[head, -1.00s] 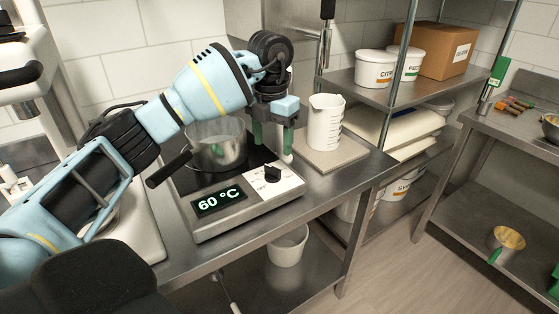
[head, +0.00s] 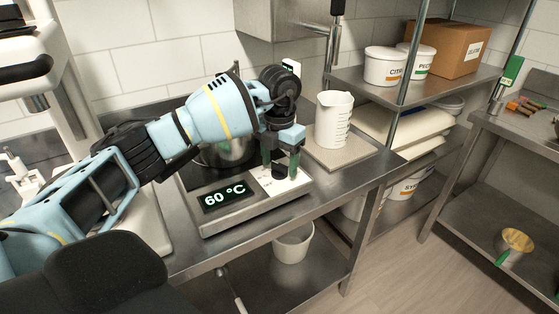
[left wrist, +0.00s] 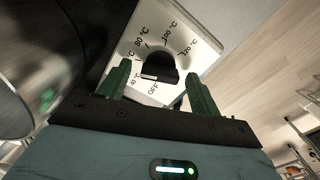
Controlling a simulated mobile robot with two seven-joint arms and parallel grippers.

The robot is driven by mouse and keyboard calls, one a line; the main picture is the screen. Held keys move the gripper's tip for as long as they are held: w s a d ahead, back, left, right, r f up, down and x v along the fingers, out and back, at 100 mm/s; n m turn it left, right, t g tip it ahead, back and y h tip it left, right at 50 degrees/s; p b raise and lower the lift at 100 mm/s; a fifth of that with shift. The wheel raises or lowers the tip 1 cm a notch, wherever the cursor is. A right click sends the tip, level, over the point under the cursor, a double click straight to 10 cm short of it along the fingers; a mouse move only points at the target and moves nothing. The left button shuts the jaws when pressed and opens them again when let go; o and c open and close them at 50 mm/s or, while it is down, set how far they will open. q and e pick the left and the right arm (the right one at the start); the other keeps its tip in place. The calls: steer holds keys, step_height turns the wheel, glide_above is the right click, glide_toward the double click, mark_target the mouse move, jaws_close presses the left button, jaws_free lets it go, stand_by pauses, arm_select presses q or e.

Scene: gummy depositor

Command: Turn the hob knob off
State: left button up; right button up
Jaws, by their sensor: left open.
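The hob (head: 238,212) stands on the steel table, its display reading 60 °C. Its black knob (head: 279,172) sits on a white dial plate at the right of the front panel. In the left wrist view the knob (left wrist: 160,66) shows between the fingers, with OFF and temperature marks around it. My left gripper (head: 281,163) is open over the knob, a finger on either side; in the left wrist view the gripper (left wrist: 160,85) shows no clear contact. A pot (head: 228,153) on the hob is mostly hidden behind my left arm. My right gripper is out of view.
A white measuring jug (head: 332,120) stands on a flat plate (head: 345,150) just right of the hob. A shelf unit (head: 440,82) with tubs and a cardboard box is behind it. A white bucket (head: 293,245) is below the table.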

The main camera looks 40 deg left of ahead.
arm_select(q)
steer(key=c, duration=1)
steer(key=shift+r+n+p, duration=0.1)
steer(key=shift+n+p, duration=0.3)
steer(key=n+p, duration=0.4)
steer(key=n, duration=0.2)
steer(key=shift+r+p, duration=0.2)
steer(key=shift+p, duration=0.1)
steer(key=shift+n, duration=0.7)
steer(key=shift+f+n+p, duration=0.1)
steer(key=shift+n+p, duration=0.4)
steer(key=shift+n, duration=0.4)
steer(key=shift+f+n, duration=0.15)
steer(key=shift+n, duration=0.75)
steer(key=n, duration=0.6)
steer(key=shift+f, duration=0.1)
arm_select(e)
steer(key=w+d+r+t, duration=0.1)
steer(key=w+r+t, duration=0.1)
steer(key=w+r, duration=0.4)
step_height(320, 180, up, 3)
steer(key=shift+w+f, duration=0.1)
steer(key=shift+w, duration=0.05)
